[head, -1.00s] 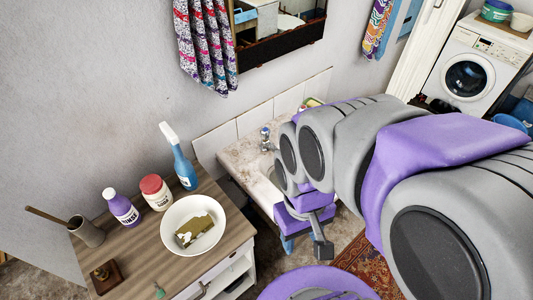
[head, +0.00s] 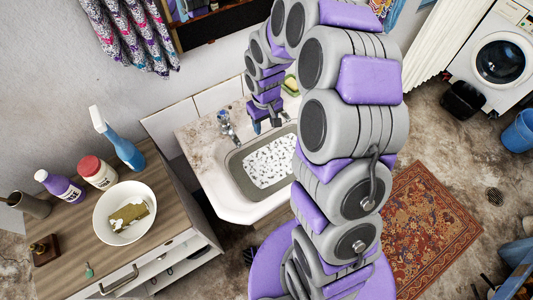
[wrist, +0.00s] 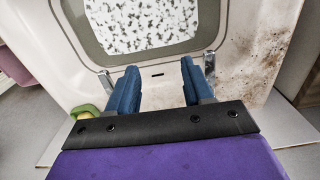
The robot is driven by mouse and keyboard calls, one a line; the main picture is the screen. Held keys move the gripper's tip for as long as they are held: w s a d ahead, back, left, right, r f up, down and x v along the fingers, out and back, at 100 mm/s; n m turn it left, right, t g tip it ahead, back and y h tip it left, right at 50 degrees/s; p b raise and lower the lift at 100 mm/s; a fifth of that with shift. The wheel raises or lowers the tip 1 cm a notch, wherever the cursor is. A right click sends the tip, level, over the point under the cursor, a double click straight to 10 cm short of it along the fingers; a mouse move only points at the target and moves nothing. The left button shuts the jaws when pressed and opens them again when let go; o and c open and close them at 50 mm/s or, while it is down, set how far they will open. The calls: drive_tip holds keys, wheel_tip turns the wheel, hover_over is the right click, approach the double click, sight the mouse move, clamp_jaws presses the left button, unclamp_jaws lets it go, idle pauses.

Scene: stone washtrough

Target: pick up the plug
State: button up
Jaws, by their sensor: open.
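I cannot pick out a plug for certain in either view. The white sink (head: 225,195) holds a grey-green rimmed basin (head: 237,176) with a white, dark-speckled surface inside; the rim also shows in the wrist view (wrist: 98,50). My gripper (head: 265,121) is above the back edge of the sink, near the tap (head: 228,125). In the wrist view my gripper (wrist: 159,72) has two blue fingers, open and apart with nothing held. A small dark slot (wrist: 157,74) in the sink's back shows between the fingertips. My arm hides the sink's right side.
Left of the sink, a wooden-topped cabinet (head: 75,225) holds a white bowl (head: 102,217), a blue spray bottle (head: 127,154) and other bottles. A green soap dish (wrist: 88,110) is beside my gripper. A rug (head: 440,225) lies right.

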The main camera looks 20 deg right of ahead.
wheel_tip(320, 180, down, 4)
drive_tip(key=w, duration=0.2)
drive_tip(key=b, duration=0.3)
hover_over(267, 152)
drive_tip(key=f, duration=1.4)
drive_tip(key=shift+w+d+f, duration=0.1)
drive_tip(key=shift+d, duration=0.3)
drive_tip(key=shift+d+f, duration=0.2)
drive_tip(key=shift+d, duration=0.1)
drive_tip(key=shift+f, duration=0.3)
drive_tip(key=f, duration=0.1)
drive_tip(key=a+f+b, duration=0.1)
drive_tip(key=f, duration=0.1)
drive_tip(key=a+f, duration=0.1)
drive_tip(key=shift+a+f, duration=0.1)
drive_tip(key=shift+f, duration=0.05)
drive_tip(key=shift+d, duration=0.6)
drive_tip(key=shift+c, duration=0.3)
drive_tip(key=shift+d, duration=0.3)
drive_tip(key=c, duration=0.3)
drive_tip(key=shift+a, duration=0.7)
clamp_jaws()
drive_tip(key=shift+d, duration=0.2)
